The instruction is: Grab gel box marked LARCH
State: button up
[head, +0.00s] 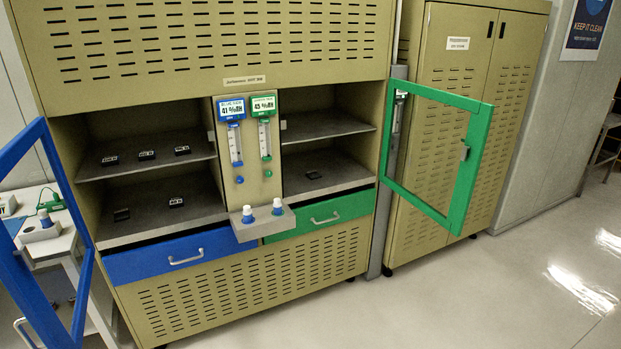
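Several small black boxes lie on the shelves of a tan cabinet in the head view. The left bay's upper shelf holds a left box (110,160), a middle box (147,155) and a right box (181,150), all with pale label marks. On its lower shelf are a dark box (121,215) and a box with a pale label (176,202). One more black box (313,175) lies on the right bay's lower shelf. The labels are too small to read, so I cannot tell which is LARCH. My gripper is not in view.
The blue-framed door (40,240) and green-framed door (482,150) both stand open. A panel with two flow meters (248,150) divides the bays; a small ledge (262,222) with two white-topped bottles juts out below. A side table (45,245) stands left. The floor (450,300) is clear.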

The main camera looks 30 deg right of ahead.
aim_at(313, 175)
jog(key=z, duration=0.25)
jog(key=i, duration=1)
jog(key=u, duration=0.25)
